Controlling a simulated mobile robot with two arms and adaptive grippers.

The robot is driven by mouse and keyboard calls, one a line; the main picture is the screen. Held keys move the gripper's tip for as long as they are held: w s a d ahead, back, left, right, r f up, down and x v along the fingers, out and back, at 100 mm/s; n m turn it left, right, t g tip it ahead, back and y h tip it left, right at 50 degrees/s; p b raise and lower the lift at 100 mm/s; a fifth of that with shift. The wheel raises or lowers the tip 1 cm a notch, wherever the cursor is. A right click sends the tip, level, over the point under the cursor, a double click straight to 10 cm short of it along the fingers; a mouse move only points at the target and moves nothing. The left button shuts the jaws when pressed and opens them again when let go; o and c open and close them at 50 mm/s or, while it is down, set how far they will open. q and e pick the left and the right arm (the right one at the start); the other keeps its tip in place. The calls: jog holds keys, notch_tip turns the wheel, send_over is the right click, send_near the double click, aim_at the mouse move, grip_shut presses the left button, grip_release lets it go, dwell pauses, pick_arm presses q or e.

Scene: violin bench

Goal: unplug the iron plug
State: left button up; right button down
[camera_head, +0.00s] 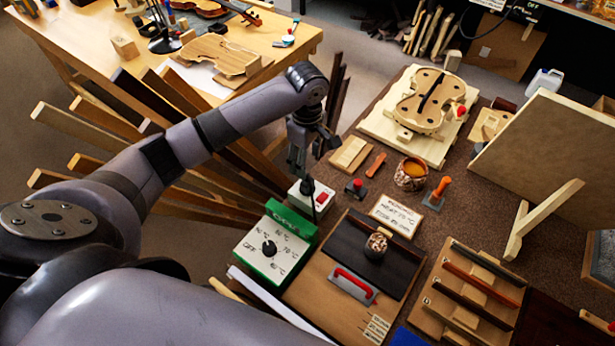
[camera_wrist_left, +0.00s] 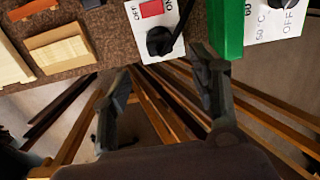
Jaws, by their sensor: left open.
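The black plug (camera_wrist_left: 162,41) sits on the white socket box (camera_wrist_left: 140,12), below its red switch (camera_wrist_left: 151,8), in the left wrist view. The box (camera_head: 322,206) also shows in the head view at the bench's left edge, but the plug is hard to make out there behind my gripper. My left gripper (camera_head: 300,168) is above the box, pointing down. In the wrist view it (camera_wrist_left: 160,68) is open and empty, with one finger on each side of the plug's line and the plug just beyond the fingertips. My right gripper is not in view.
A green temperature controller (camera_head: 290,222) with a dial stands close beside the socket box. Wooden strips (camera_head: 205,190) fan out left of the bench. A small black-and-red object (camera_head: 354,188), a cup (camera_head: 410,174) and a wooden block (camera_head: 350,154) are to the right.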

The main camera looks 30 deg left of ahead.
aim_at(307, 180)
pick_arm(q)
notch_tip(307, 180, down, 5)
jog(key=shift+f, duration=0.2)
notch_tip(307, 180, down, 4)
jog(key=shift+r, duration=0.15)
jog(key=shift+f, duration=0.65)
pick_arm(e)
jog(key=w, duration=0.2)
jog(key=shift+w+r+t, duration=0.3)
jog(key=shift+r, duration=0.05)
pick_arm(q)
jog(key=shift+c, duration=0.2)
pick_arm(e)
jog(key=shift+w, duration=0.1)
pick_arm(q)
jog(key=c, duration=1.2)
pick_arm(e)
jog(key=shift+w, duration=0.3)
pick_arm(q)
jog(key=shift+c, duration=0.2)
